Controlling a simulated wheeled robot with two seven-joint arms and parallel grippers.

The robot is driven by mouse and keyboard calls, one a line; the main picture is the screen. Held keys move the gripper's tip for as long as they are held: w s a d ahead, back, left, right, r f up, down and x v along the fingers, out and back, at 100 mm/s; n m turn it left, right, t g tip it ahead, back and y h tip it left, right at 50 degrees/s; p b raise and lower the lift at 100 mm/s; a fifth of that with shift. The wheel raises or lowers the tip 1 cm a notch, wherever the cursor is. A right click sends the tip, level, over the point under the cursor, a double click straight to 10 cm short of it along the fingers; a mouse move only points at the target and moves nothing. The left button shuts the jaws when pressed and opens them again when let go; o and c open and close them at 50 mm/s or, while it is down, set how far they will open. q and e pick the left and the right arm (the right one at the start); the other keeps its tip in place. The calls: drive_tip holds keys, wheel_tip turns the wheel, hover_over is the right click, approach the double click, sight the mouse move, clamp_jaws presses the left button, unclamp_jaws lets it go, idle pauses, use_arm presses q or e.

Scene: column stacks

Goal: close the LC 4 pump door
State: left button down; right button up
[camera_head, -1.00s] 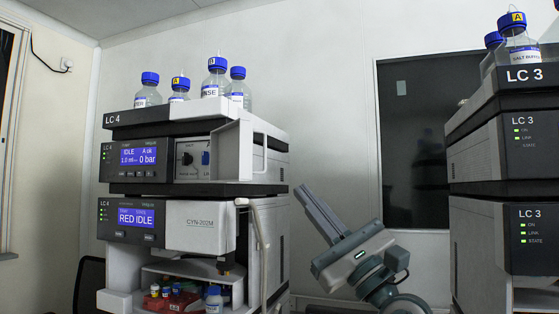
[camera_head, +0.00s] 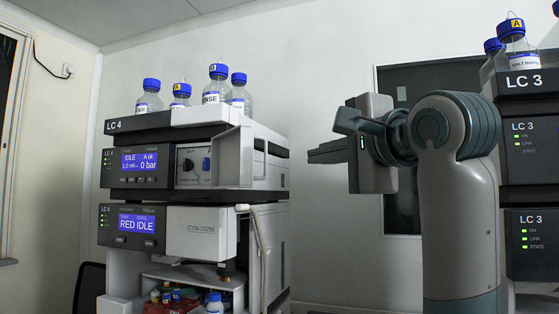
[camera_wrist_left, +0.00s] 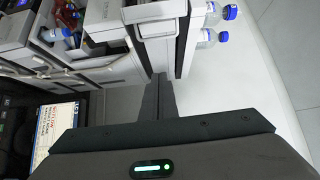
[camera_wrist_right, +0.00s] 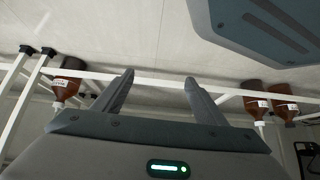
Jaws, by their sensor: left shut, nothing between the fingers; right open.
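The LC 4 pump door (camera_head: 240,155) is a white panel standing open, jutting out at the right of the upper module (camera_head: 130,160) of the LC 4 stack. Behind it the pump's knobs (camera_head: 186,163) are exposed. The door also shows at the top of the left wrist view (camera_wrist_left: 157,22). My left gripper (camera_head: 312,152) is shut and empty, to the right of the stack and apart from the door, its fingers pointing left. Its closed fingers (camera_wrist_left: 159,80) point toward the stack's side in the left wrist view. My right gripper (camera_wrist_right: 158,80) is open and empty, away from the stack.
Blue-capped bottles (camera_head: 216,85) stand on top of the LC 4 stack. A pale tube (camera_head: 258,235) hangs in front of the lower module (camera_head: 190,233). The LC 3 stack (camera_head: 532,150) is at the right. Brown bottles (camera_wrist_right: 65,90) and a white frame (camera_wrist_right: 150,78) are near my right gripper.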

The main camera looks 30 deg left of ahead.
use_arm(q)
drive_tip(key=shift+a, duration=0.1)
use_arm(e)
drive_tip(key=shift+a, duration=0.25)
use_arm(q)
drive_tip(key=w+a+p, duration=0.1)
drive_tip(key=a+p, duration=0.4)
drive_tip(key=a, duration=0.4)
drive_tip(key=shift+a, duration=0.15)
use_arm(e)
drive_tip(key=s+d+f+g, duration=0.2)
drive_tip(key=s+d, duration=0.1)
drive_tip(key=s, duration=0.5)
drive_tip(key=s+d+f+g+h, duration=0.1)
drive_tip(key=s+d+f+g, duration=0.2)
drive_tip(key=s, duration=0.5)
drive_tip(key=shift+s+d+h, duration=0.3)
drive_tip(key=shift+s+d, duration=0.1)
drive_tip(key=shift+d, duration=0.2)
use_arm(q)
drive_tip(key=shift+a, duration=0.1)
